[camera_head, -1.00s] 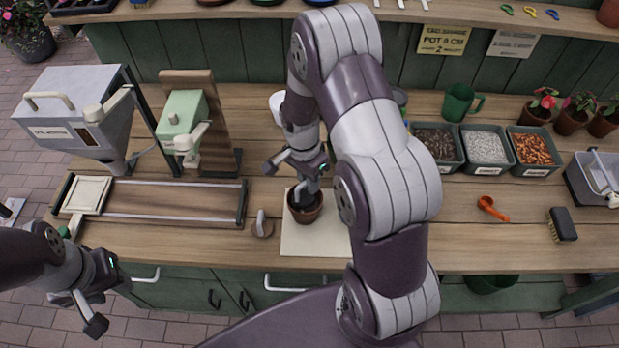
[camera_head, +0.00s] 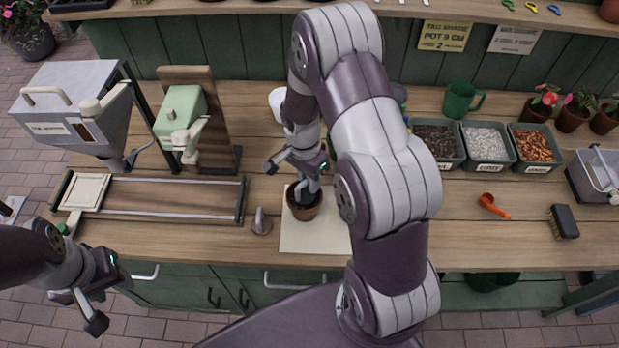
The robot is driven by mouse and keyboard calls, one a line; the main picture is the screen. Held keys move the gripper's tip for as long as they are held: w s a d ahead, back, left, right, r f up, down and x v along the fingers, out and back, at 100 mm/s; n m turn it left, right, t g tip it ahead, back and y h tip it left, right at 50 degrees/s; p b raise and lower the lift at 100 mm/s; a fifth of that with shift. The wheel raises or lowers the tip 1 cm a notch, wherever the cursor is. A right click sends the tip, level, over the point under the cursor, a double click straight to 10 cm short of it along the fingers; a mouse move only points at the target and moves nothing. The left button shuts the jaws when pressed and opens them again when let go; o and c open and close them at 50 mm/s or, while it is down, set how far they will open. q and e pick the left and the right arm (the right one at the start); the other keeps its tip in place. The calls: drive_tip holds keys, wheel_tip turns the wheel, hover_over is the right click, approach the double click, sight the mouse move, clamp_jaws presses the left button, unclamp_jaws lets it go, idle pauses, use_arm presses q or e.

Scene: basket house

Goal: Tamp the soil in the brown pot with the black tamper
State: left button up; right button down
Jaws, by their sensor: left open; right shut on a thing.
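The brown pot (camera_head: 305,212) stands on a pale mat (camera_head: 300,240) on the bench, with dark soil visible inside its rim. My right gripper (camera_head: 297,165) is just above the pot, shut on the tamper (camera_head: 308,190). The tamper's lower end is inside the pot's rim. Whether it presses on the soil is hard to tell, and the gripper and arm hide much of it. My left gripper (camera_head: 105,298) is open and empty, in front of the bench at lower left, away from the pot.
A small grey-knobbed wooden piece (camera_head: 261,222) stands left of the mat. A wooden tray (camera_head: 165,205), a hopper (camera_head: 75,105) and a green device (camera_head: 180,115) are at left. An orange scoop (camera_head: 493,206), a brush (camera_head: 563,222) and filled bins (camera_head: 487,145) are at right.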

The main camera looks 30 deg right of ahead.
drive_tip(key=shift+f, duration=0.35)
idle(1.1)
wheel_tip(320, 180, up, 7)
drive_tip(key=p, duration=0.5)
drive_tip(key=shift+p, duration=0.35)
